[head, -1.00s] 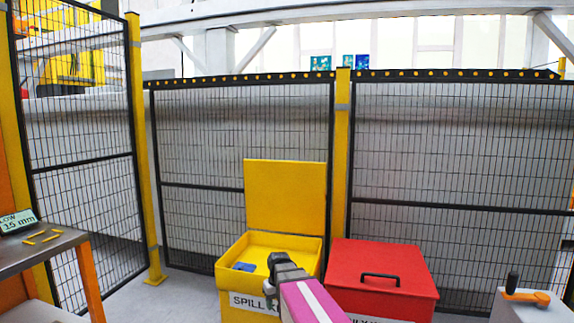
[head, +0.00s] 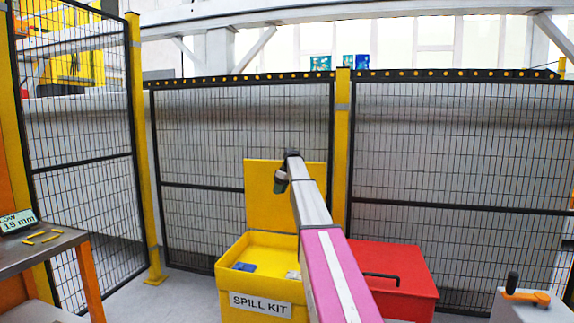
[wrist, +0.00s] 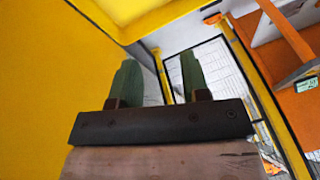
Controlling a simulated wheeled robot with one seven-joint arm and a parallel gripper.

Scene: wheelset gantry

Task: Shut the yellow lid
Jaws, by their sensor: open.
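The yellow lid (head: 262,200) stands upright, open, at the back of the yellow spill kit box (head: 262,304). In the wrist view the lid (wrist: 50,90) fills the left side, close beside my fingers. My gripper (head: 281,182) is in front of the lid's upper right part in the head view, and my arm hides the lid's right portion. In the wrist view my gripper (wrist: 160,80) shows two green fingers apart with nothing between them. Whether a finger touches the lid cannot be told.
A blue item (head: 244,267) lies inside the open box. A red box (head: 405,270) with a black handle stands to the right, partly behind my arm. A mesh fence (head: 220,130) runs behind. A bench (head: 40,246) is at the left.

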